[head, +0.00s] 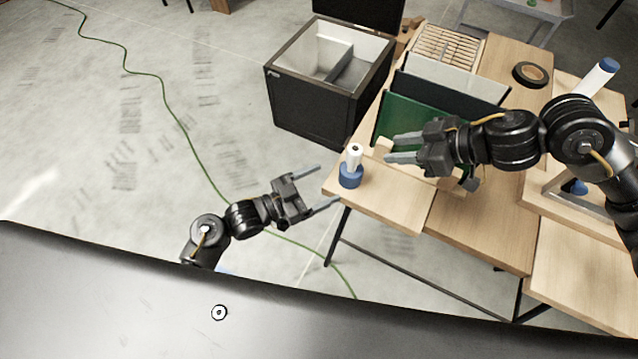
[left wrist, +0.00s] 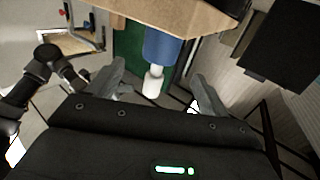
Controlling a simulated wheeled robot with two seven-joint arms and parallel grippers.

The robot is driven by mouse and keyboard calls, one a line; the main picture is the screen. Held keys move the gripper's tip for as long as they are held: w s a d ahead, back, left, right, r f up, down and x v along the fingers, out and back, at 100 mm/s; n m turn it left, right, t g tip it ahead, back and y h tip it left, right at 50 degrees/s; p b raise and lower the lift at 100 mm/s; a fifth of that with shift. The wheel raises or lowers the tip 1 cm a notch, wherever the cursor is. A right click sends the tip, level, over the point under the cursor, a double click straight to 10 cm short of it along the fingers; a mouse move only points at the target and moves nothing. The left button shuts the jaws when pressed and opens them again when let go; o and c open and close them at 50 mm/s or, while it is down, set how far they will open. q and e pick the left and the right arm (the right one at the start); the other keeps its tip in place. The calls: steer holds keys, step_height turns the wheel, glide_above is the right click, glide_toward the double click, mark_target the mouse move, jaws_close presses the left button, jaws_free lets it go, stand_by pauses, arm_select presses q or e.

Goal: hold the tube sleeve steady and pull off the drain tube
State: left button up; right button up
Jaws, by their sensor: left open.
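A blue tube sleeve (head: 351,179) stands upright at the table's near left corner, with the white drain tube (head: 354,157) rising from its top. My left gripper (head: 328,185) is open and empty, left of the sleeve and apart from it, fingers pointing at it. In the left wrist view the blue sleeve (left wrist: 163,48) and white tube (left wrist: 153,82) appear between the spread fingers (left wrist: 158,72), upside down. My right gripper (head: 388,148) is open, to the right of the tube, fingers pointing left toward it and not touching it.
Green and grey panels (head: 415,122) stand in a rack behind my right gripper. A black open-topped box (head: 300,100) stands on the floor behind the table (head: 385,207). A black tape roll (head: 531,74) and another white-and-blue cylinder (head: 599,78) lie farther right. A green cord (head: 178,120) crosses the floor.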

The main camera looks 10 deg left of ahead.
mark_target(347, 172)
arm_select(q)
steer(key=x, duration=1)
steer(key=shift+w+d, duration=0.3)
